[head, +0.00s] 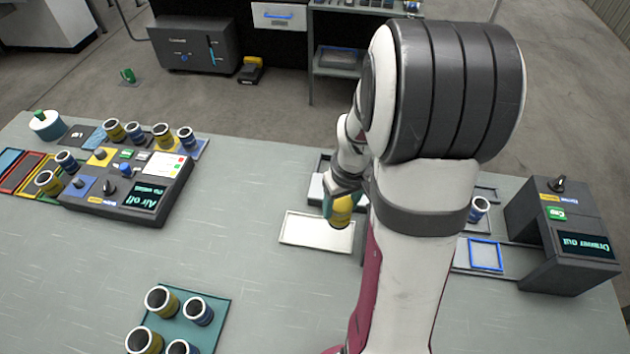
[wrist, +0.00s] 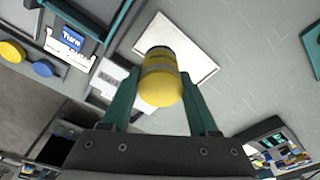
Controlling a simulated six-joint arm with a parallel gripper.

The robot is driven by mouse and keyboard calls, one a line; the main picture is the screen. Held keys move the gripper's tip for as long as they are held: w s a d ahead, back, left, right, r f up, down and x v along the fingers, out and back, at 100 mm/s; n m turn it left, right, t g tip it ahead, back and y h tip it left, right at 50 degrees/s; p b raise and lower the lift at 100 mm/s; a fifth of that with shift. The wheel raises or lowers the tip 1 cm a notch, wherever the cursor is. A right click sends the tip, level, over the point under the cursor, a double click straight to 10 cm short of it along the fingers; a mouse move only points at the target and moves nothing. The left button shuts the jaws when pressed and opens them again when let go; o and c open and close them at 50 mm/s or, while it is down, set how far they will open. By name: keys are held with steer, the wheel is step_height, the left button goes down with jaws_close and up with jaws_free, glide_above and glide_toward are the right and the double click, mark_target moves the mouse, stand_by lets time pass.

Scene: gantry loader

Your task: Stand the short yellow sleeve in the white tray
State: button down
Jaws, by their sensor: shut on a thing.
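The yellow sleeve (wrist: 162,88) with a grey band is held between the green fingers of my gripper (wrist: 160,100) in the wrist view. It also shows in the head view (head: 342,211), partly hidden by my arm. The white tray (head: 305,238) lies flat on the table just beside and below the sleeve in the head view. In the wrist view the white tray (wrist: 198,58) appears behind the sleeve and looks empty where visible. I cannot tell whether the sleeve touches the tray.
A teal mat (head: 216,308) with several sleeves lies at the front. A control box (head: 130,187) with more sleeves around it stands at left. A drawer unit (head: 565,235) stands at right, with a blue-framed tray (head: 470,256) beside it. The table's middle left is clear.

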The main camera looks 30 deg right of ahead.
steer(key=shift+f, duration=3.2)
steer(key=shift+s+f, duration=0.1)
steer(key=shift+f, duration=0.1)
steer(key=shift+c, duration=0.4)
jaws_free()
steer(key=shift+o, duration=0.4)
steer(key=shift+r, duration=4.55)
